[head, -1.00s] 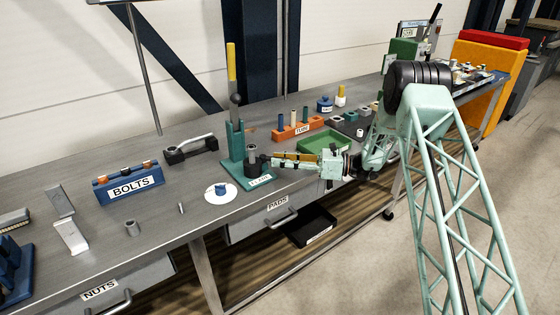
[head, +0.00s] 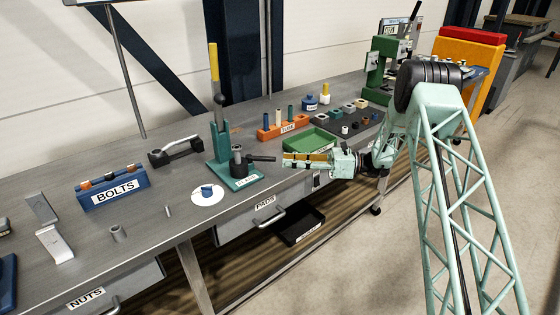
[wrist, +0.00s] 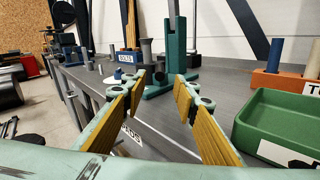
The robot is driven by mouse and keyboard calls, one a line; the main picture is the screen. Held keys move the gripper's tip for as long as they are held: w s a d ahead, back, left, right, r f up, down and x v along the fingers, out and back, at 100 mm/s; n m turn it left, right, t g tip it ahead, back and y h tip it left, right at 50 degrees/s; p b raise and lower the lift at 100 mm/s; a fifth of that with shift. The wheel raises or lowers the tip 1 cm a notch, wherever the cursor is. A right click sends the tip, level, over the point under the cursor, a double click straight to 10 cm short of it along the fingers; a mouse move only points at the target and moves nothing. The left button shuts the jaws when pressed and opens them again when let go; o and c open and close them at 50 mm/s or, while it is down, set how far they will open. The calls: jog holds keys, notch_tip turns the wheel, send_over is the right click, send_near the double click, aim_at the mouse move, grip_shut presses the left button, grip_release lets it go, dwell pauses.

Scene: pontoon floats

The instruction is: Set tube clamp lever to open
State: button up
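The teal flaring stand (head: 220,142) stands on the bench with a tall yellow-handled lever (head: 214,62) upright on it. On its labelled base is a dark round clamp (head: 238,163), and a short black lever (head: 263,158) sticks out from it to the right, roughly level. My gripper (head: 284,160) is just right of the lever's end, apart from it. In the wrist view, my gripper's yellow-padded fingers (wrist: 160,100) are spread with nothing between them. The stand (wrist: 172,55) is ahead, with the clamp (wrist: 147,52) at its left; the black lever is hard to make out there.
A green tray (head: 310,140) and an orange tube rack (head: 284,127) lie behind my gripper. A white disc with a blue part (head: 207,194) is in front-left of the stand. A black clamp block (head: 176,151) and blue bolts box (head: 113,188) are further left.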

jog(key=shift+d, duration=1.3)
